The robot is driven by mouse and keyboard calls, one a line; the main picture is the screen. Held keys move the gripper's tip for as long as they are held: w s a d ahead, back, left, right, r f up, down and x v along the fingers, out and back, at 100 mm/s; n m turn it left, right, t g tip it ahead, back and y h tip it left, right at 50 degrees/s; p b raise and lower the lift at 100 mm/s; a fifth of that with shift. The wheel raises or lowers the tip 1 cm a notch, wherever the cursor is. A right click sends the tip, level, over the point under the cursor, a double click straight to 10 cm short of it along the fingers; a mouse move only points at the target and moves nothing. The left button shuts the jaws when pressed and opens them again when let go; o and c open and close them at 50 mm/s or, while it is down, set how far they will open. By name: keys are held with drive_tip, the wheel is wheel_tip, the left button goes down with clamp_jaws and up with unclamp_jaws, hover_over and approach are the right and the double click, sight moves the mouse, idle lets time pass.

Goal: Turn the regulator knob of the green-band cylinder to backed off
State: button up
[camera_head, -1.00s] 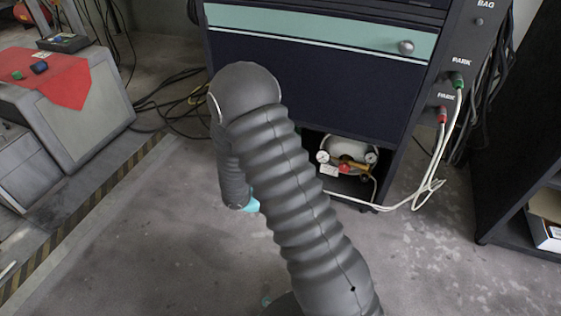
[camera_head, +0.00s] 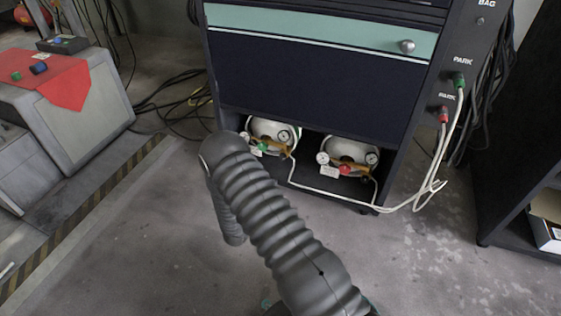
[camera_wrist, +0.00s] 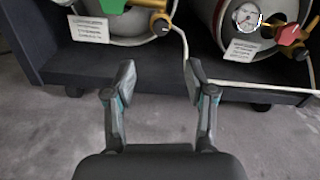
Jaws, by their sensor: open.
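The green-band cylinder (camera_head: 268,127) is white and lies in the open bottom bay of the cabinet, at the left. A green handle (camera_head: 263,147) and brass fittings show at its front. In the wrist view the green handle (camera_wrist: 112,5) is cut by the top edge. In the head view my arm hides the gripper.
A second white cylinder (camera_head: 352,152) with gauges and a red handle (camera_head: 345,169) lies to the right. A white hose (camera_head: 320,191) runs along the bay's front. The cabinet's dark bottom edge (camera_wrist: 150,88) crosses behind my fingers. The floor before it is clear.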

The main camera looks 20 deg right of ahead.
sight(282, 158)
drive_tip(key=b+x, duration=0.1)
drive_tip(key=x, duration=1.2)
drive_tip(key=shift+w+d, duration=0.1)
drive_tip(key=shift+d, duration=0.15)
clamp_jaws()
